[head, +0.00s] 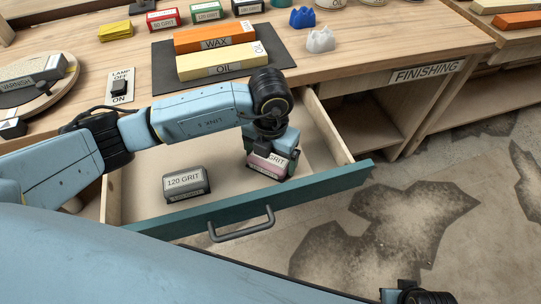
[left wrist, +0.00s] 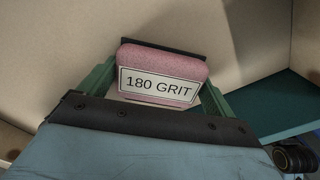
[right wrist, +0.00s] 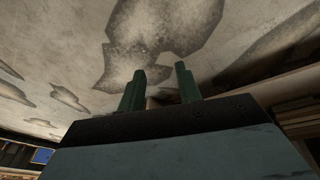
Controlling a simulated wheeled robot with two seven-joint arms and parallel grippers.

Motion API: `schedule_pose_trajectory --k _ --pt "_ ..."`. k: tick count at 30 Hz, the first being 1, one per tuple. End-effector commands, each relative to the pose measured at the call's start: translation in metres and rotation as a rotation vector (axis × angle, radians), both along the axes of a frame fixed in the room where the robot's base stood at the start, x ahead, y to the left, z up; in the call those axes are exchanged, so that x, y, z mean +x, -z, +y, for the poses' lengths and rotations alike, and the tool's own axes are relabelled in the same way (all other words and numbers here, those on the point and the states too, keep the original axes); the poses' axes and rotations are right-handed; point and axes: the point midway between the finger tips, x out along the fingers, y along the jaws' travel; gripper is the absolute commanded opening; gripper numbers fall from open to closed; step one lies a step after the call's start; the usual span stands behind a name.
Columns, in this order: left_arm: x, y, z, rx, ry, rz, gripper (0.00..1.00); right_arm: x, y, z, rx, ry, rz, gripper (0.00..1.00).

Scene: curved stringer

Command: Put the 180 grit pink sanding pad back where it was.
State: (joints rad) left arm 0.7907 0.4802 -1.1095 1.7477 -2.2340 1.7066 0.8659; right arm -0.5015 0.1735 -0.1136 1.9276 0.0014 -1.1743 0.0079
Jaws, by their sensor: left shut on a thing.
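The pink sanding pad (head: 268,166) labelled 180 GRIT is between the fingers of my left gripper (head: 270,155), inside the open drawer (head: 230,204) near its right part. In the left wrist view the pink pad (left wrist: 160,75) sits between the two green fingers (left wrist: 158,95), its label facing the camera. I cannot tell whether its base touches the drawer floor. My right gripper (right wrist: 160,88) is empty, its two green fingers apart over the concrete floor; in the head view only part of the right arm shows at the bottom right.
A grey 120 GRIT pad (head: 185,183) lies in the drawer to the left. Drawer floor between the pads is clear. On the bench are the WAX block (head: 215,37), OIL block (head: 221,61) and a lamp switch (head: 120,88).

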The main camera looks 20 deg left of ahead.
Motion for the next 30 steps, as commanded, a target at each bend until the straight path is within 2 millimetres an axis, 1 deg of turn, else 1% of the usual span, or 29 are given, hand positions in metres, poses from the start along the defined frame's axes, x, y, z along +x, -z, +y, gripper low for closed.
schedule_pose_trajectory --k 8,9,11,18,22,24,26,30 --pt "0.0 0.003 0.0 0.0 0.0 0.0 0.69 0.002 -0.004 0.002 0.003 0.0 -0.006 0.34" --pt "0.0 0.003 0.0 0.0 0.0 0.0 0.92 0.002 -0.005 0.003 0.004 0.0 -0.005 0.34" --pt "0.0 0.003 0.0 0.0 0.0 0.0 0.99 0.001 -0.005 0.003 0.004 0.0 -0.004 0.34" --pt "0.0 0.002 0.0 0.0 0.0 0.0 1.0 0.001 -0.005 0.003 0.004 0.0 -0.002 0.34" --pt "0.0 -0.003 0.0 0.0 0.0 -0.001 1.0 0.002 -0.005 0.002 0.005 -0.001 -0.009 0.34" --pt "0.001 -0.013 0.0 -0.002 0.001 -0.003 1.0 -0.003 0.007 -0.005 -0.007 0.0 0.008 0.34" --pt "0.001 -0.024 0.0 -0.003 0.001 -0.003 1.0 -0.005 0.014 -0.01 -0.014 0.0 0.014 0.34" --pt "0.001 -0.054 0.0 -0.002 0.001 -0.003 1.0 -0.012 0.032 -0.021 -0.028 0.002 0.026 0.34"
